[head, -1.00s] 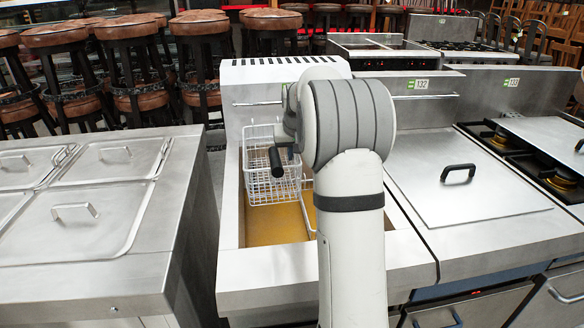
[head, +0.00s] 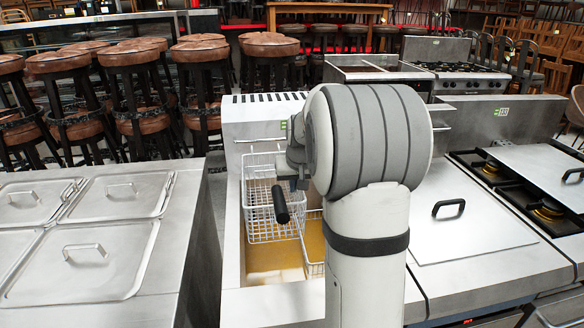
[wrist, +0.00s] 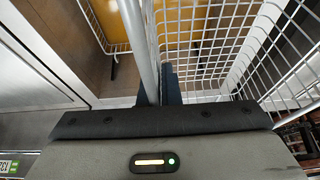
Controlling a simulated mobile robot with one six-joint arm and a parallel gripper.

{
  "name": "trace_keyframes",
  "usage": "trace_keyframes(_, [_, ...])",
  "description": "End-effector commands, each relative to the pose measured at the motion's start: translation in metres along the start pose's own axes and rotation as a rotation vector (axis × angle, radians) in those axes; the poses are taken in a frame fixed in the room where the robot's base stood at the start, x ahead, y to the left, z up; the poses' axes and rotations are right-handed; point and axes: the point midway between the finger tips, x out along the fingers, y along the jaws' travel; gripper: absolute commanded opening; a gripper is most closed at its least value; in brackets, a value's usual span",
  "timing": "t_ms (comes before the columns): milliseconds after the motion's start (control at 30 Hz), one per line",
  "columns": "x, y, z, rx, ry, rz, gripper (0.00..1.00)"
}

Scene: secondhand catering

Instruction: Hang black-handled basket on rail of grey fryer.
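The white wire basket (head: 262,200) with a black handle (head: 281,204) hangs from my gripper (head: 291,178) over the left part of the grey fryer (head: 232,225). In the wrist view my gripper (wrist: 162,88) is closed around a pale metal rod of the basket, and the basket's mesh (wrist: 215,45) spreads to the right. The rail (head: 259,140) is a thin bar across the fryer's back panel, just above and behind the basket. The basket appears apart from the rail. My arm hides the fryer's right part.
A second wire basket (head: 314,258) sits in the yellow-brown fryer well (head: 265,262), partly behind my arm. A steel counter with lidded pans (head: 105,237) stands left across a narrow gap. A lidded unit (head: 465,215) adjoins on the right.

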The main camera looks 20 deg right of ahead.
Motion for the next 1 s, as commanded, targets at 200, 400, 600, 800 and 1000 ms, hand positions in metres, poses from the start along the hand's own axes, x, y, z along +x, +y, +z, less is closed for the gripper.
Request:
trace_keyframes(200, [-0.024, 0.0, 0.023, 0.005, 0.004, -0.004, 0.0])
trace_keyframes(400, [-0.026, -0.001, 0.035, 0.007, 0.004, -0.005, 0.0])
trace_keyframes(600, [-0.024, -0.001, 0.03, 0.007, 0.004, -0.005, 0.0])
trace_keyframes(800, [-0.019, -0.001, 0.017, 0.007, 0.003, -0.005, 0.0])
trace_keyframes(1000, [-0.013, -0.001, 0.003, 0.006, 0.004, -0.005, 0.0])
